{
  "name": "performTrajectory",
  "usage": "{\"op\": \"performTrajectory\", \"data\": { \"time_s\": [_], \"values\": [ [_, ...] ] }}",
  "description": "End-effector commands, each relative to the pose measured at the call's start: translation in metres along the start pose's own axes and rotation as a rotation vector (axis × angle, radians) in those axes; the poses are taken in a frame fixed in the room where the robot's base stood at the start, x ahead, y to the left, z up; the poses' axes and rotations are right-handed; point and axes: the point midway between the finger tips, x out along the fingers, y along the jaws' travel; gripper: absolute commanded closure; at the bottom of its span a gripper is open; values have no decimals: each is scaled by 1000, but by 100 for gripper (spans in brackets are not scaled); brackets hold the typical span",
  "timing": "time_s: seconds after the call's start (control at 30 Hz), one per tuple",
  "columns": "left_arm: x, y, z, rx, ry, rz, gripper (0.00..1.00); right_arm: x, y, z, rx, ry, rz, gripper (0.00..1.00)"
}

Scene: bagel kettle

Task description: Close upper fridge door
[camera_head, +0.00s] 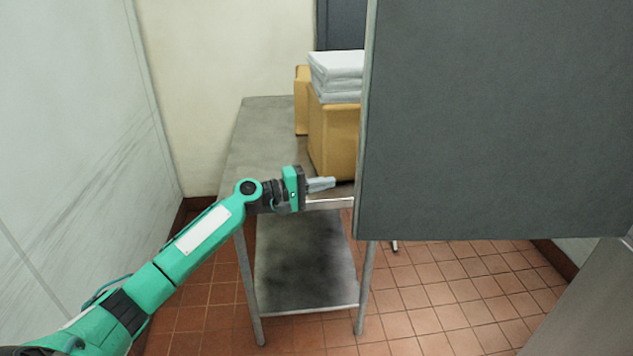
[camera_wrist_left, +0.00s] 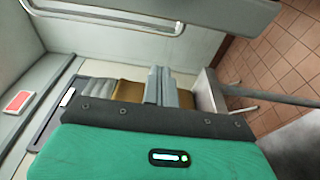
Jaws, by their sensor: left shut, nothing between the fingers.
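The upper fridge door (camera_head: 500,120) is a large dark grey panel filling the upper right of the head view. It stands open, swung out into the room, with its free edge on the left. My left gripper (camera_head: 322,184) is shut and empty. In the picture its fingertips are just left of the lower part of that edge, with a small visible gap. The left wrist view also shows the shut fingers (camera_wrist_left: 162,87); a pale grey panel crosses the top there, and I cannot tell whether it is the door. My right gripper is out of view.
A metal table (camera_head: 265,130) with a lower shelf (camera_head: 305,265) stands behind the gripper. Cardboard boxes (camera_head: 335,140) and a white folded stack (camera_head: 337,75) sit on it, partly hidden by the door. A pale wall (camera_head: 70,120) is on the left. Tiled floor (camera_head: 450,300) is clear below the door.

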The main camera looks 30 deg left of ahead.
Motion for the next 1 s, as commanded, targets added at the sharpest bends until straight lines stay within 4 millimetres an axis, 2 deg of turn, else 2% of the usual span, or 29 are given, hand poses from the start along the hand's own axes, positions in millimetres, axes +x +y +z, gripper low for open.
{"op": "performTrajectory", "data": {
  "time_s": [0.03,0.23,0.53,1.0],
  "values": [
    [13,6,0,0,0,2,100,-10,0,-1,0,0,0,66],
    [57,6,0,1,0,1,100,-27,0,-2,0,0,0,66],
    [44,2,32,2,-1,-2,100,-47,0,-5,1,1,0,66],
    [42,-1,38,2,1,-1,100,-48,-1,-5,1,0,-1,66]
  ]
}}
